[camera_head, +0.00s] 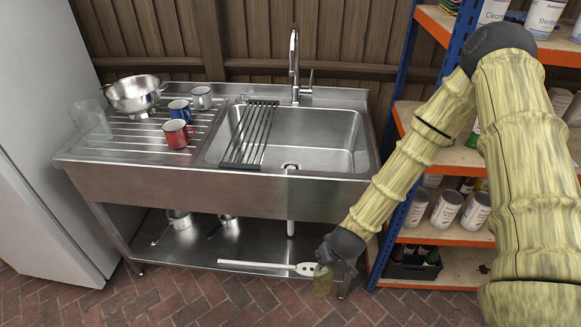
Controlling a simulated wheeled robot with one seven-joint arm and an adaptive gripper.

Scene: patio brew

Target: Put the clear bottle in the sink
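My gripper (334,264) is low in front of the sink unit's right front leg, at about the height of the lower shelf. A see-through, olive-tinted bottle (322,283) is at its fingers and appears held between them. The fingers hide part of the bottle. The sink (325,140) is an empty steel basin above and behind my gripper, with a tap (294,62) at its back. A dark slatted rack (249,134) lies across the basin's left part; the right part is open.
The drainboard (125,143) holds a colander (134,94), a red mug (177,134), a blue mug (179,109), a grey mug (201,97) and a faint clear vessel (92,119). A long paddle (262,265) lies on the lower shelf. Shelving (398,150) with cans stands right.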

